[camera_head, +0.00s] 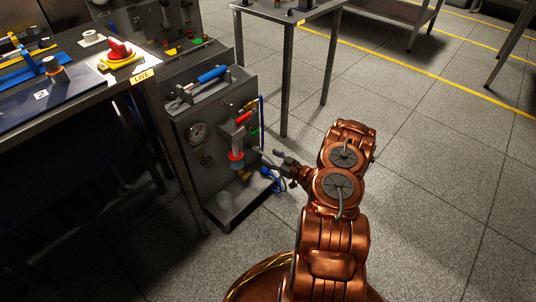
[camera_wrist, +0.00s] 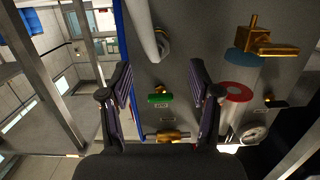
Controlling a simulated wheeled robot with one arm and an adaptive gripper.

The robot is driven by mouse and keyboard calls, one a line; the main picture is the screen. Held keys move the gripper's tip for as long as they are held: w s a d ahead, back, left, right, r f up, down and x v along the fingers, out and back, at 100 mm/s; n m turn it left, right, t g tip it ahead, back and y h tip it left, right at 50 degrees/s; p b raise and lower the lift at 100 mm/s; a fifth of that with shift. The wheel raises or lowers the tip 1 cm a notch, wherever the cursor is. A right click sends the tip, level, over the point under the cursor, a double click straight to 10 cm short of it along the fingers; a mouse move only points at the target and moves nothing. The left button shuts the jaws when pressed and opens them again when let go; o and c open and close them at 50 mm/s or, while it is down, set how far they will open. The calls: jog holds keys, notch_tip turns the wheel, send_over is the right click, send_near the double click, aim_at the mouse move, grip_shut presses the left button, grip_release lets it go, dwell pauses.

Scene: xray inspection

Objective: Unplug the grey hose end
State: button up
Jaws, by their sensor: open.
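In the wrist view a pale grey hose end (camera_wrist: 142,28) stands at a round port (camera_wrist: 163,43) on the dark panel (camera_wrist: 195,30). I cannot tell how deep it sits in the port. My gripper (camera_wrist: 162,78) is open and empty, its two dark fingers spread on either side of a green tab (camera_wrist: 160,98) on the panel. The hose end lies ahead of the fingertips, between their lines and a little left. In the head view my gripper (camera_head: 283,161) is beside the right side of the grey inspection unit (camera_head: 195,165); the grey hose end is not clear there.
A blue hose (camera_wrist: 121,55) runs along the panel edge. A red ring (camera_wrist: 236,92), a brass valve (camera_wrist: 255,40) and a gauge (camera_wrist: 253,134) are to the right. In the head view a workbench (camera_head: 75,105) stands left, and the floor (camera_head: 430,190) at right is clear.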

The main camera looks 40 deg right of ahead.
aim_at(263, 153)
jog(key=b+x, duration=0.2)
jog(key=x, duration=0.4)
jog(key=shift+d+f+b, duration=0.15)
jog(key=shift+b, duration=0.15)
jog(key=shift+w, duration=0.65)
grip_shut()
jog(key=shift+a, duration=0.25)
